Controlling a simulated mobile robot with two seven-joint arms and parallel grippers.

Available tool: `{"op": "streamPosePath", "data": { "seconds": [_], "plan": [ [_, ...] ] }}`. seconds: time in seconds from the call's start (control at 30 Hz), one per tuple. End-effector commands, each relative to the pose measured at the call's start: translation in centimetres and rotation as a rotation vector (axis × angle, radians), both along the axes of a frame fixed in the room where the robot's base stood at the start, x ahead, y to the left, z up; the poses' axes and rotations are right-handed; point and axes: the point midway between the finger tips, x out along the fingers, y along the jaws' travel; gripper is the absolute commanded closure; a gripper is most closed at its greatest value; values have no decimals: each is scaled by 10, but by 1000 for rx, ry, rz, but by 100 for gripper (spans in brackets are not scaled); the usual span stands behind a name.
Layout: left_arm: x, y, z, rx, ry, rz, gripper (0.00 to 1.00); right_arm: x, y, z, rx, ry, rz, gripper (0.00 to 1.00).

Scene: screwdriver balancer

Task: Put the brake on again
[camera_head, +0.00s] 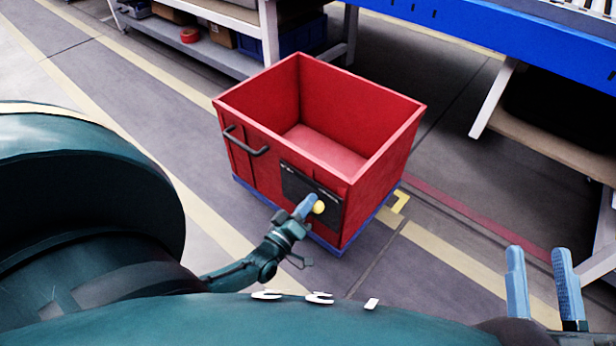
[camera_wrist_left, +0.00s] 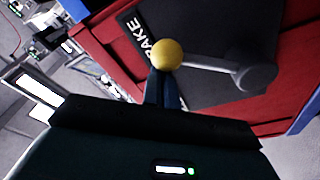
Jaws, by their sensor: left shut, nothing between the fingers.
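A red open-topped cart (camera_head: 258,92) stands on the floor ahead. Its near side has a black panel (camera_head: 297,184), with "BRAKE" lettering readable in the left wrist view. A brake lever (camera_wrist_left: 215,66) with a yellow ball knob (camera_wrist_left: 167,54) sticks out from this panel; the knob also shows in the head view (camera_head: 319,207). My left gripper (camera_head: 308,202) is shut and empty, with its fingertips (camera_wrist_left: 165,76) right at the knob. I cannot tell whether they touch it. My right gripper (camera_head: 542,268) is at the lower right, open, away from the cart.
The cart has a dark handle (camera_head: 246,142) on its near side and a blue base edge (camera_head: 262,199). A grey shelf (camera_head: 205,48) stands behind at the left. A blue-edged bench (camera_head: 480,35) stands at the right. Floor around the cart is clear, with yellow lines.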

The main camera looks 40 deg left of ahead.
Motion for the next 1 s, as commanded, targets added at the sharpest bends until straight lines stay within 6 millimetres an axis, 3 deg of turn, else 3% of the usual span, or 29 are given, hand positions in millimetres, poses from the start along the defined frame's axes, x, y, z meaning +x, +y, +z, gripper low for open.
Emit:
{"op": "streamPosePath", "data": {
  "seconds": [0.27,0.37,0.47,0.7,1.0],
  "plan": [
    [-1,-3,3,-3,6,-5,100,0,0,4,0,0,0,64],
    [-1,-3,18,-3,4,-5,100,0,0,11,-5,8,-1,64],
    [-1,-2,39,-3,3,-3,100,-5,0,-9,-18,106,-20,64],
    [-1,-1,84,-2,1,-1,100,-5,-5,-7,-96,97,-55,64],
    [0,0,101,-1,1,1,100,-6,-8,-10,-133,91,-69,64]
  ]
}}
